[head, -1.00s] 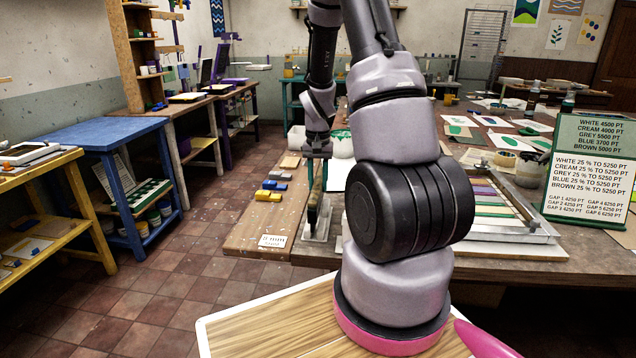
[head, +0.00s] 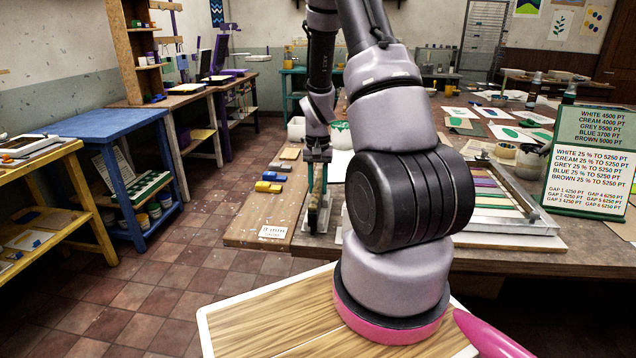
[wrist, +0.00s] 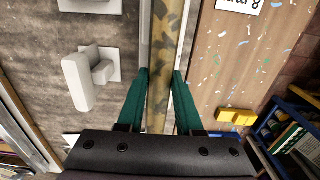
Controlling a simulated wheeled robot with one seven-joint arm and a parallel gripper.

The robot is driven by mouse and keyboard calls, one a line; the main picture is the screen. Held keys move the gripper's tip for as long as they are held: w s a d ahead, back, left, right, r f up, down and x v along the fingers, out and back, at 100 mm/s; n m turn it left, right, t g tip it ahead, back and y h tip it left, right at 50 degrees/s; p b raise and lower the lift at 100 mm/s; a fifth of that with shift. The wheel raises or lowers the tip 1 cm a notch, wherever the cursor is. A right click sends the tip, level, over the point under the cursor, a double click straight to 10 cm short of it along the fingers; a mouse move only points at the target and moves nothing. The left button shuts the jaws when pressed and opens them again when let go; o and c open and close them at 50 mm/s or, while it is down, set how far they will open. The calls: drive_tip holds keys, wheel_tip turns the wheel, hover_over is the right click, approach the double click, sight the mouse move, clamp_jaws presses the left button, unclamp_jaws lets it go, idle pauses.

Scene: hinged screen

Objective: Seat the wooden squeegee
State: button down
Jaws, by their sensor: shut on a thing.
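The wooden squeegee (wrist: 166,50), a long piece with a mottled brown and tan surface, runs up the middle of the wrist view. My gripper (wrist: 160,85) has its green fingers on either side of it, shut on it. In the head view my gripper (head: 318,170) is low over the left part of the workbench. The squeegee (head: 314,215) shows there as a narrow dark upright shape under the fingers, close to the bench top. Its lower edge and what it touches are not clear. A pale strip runs along its left side in the wrist view.
White hook-shaped fittings (wrist: 80,82) stand left of the squeegee. A wooden board (head: 248,220) to the left carries yellow and blue blocks (head: 268,187) and a printed card (head: 272,232). A framed screen (head: 500,205) lies on the bench at right, near a green sign (head: 580,150).

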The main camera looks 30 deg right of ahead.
drive_tip(key=c, duration=0.5)
unclamp_jaws()
drive_tip(key=shift+r, duration=0.1)
wheel_tip(320, 180, up, 11)
drive_tip(key=s+a+r+n+t+y, duration=0.15)
drive_tip(key=s+a+r, duration=0.25)
drive_tip(key=r, duration=0.5)
drive_tip(key=s+a+r+t+h, duration=0.15)
drive_tip(key=s+a+r, duration=0.25)
drive_tip(key=r, duration=0.4)
drive_tip(key=s+a+r+n+t+y, duration=0.1)
drive_tip(key=s+a+r+t, duration=0.3)
drive_tip(key=s+r, duration=0.4)
drive_tip(key=s+a+y, duration=0.1)
drive_tip(key=s, duration=0.2)
drive_tip(key=shift+s+a, duration=0.2)
drive_tip(key=shift+s, duration=0.1)
